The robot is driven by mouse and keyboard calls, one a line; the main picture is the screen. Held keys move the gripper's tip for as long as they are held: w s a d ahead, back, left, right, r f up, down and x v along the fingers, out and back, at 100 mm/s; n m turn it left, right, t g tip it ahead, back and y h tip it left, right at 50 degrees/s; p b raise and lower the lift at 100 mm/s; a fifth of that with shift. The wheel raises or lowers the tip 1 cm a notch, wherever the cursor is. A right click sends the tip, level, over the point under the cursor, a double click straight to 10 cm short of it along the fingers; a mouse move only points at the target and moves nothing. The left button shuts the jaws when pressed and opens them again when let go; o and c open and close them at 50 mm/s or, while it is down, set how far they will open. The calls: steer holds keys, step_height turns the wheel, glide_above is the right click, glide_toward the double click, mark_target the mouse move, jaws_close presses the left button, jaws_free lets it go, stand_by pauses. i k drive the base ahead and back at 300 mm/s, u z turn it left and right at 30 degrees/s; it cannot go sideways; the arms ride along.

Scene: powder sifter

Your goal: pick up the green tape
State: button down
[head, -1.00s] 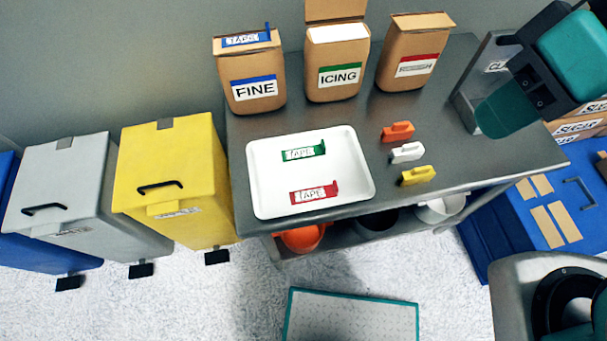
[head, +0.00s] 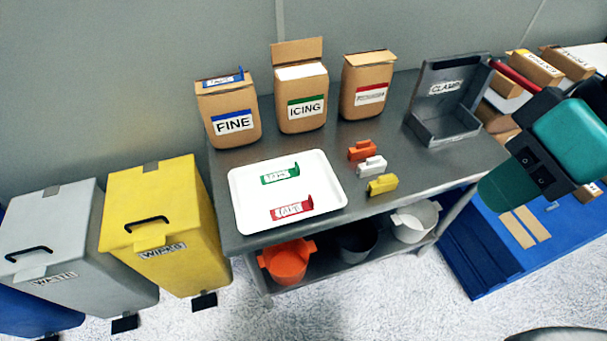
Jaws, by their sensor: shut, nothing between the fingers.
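The green tape (head: 280,174), a small strip with a white label marked TAPE, lies in the upper middle of the white tray (head: 240,213) on the dark grey table. A red tape (head: 292,208) lies below it in the same tray, apart from it. Part of my arm, teal and black, shows at the right edge of the head view, well to the right of the tray. I cannot make out my gripper's fingers in this view. Nothing covers the green tape.
Paper bags marked FINE (head: 233,122) and ICING (head: 305,113) stand behind the tray, beside a third bag (head: 370,98). Orange, white (head: 371,165) and yellow clips lie right of the tray. A CLAMP holder (head: 447,125) stands farther right. Bins, including a yellow one (head: 155,205), stand left.

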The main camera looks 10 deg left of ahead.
mark_target(292, 173)
steer(key=z, duration=0.5)
steer(key=i, duration=0.6)
steer(key=u, duration=1.65)
steer(key=i, duration=0.5)
steer(key=u, duration=0.1)
